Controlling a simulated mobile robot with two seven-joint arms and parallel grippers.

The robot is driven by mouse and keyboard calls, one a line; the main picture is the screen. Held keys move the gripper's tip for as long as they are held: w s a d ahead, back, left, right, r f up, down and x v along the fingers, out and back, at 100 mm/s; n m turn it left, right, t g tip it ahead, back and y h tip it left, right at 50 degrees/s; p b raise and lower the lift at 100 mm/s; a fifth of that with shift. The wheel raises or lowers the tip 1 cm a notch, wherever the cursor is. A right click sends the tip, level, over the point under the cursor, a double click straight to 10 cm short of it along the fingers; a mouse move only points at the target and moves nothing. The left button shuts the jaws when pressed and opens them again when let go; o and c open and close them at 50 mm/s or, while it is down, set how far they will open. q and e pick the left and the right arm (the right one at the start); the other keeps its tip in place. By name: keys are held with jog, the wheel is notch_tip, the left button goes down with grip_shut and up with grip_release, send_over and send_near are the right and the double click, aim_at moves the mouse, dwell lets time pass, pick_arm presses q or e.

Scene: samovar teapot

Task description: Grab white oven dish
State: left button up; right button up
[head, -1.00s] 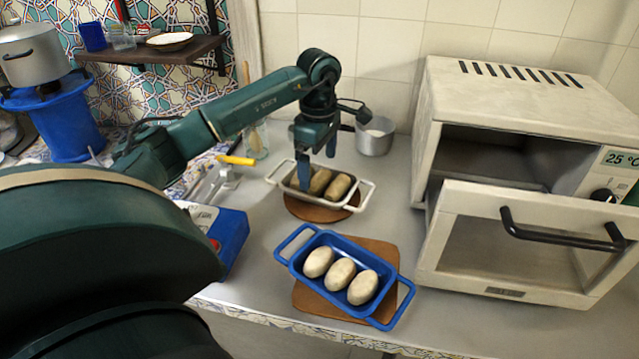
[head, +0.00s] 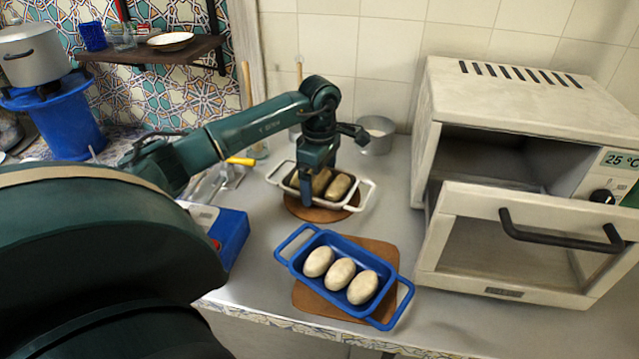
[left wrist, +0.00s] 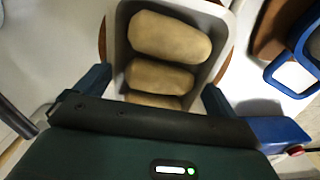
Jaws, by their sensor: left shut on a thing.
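The white oven dish (head: 364,194) sits on a round brown board behind the blue dish, with its handles at left and right. It holds several pale potato-like lumps (head: 338,187). My left gripper (head: 308,194) reaches down over the front left part of the white dish and hides some of it. In the left wrist view, the fingers (left wrist: 155,88) stand on either side of the white dish (left wrist: 223,42), shut on its walls near the camera. The dish still appears to rest on the board. My right gripper is not in view.
A blue dish (head: 386,318) with three lumps stands on a brown board (head: 312,302) in front. A white oven (head: 425,150) with its door partly open stands right. A metal pot (head: 377,140) is behind the dish. A blue box (head: 232,238) lies left.

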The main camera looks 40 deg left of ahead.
pick_arm(q)
jog(key=shift+c, duration=0.7)
jog(key=shift+r, duration=0.15)
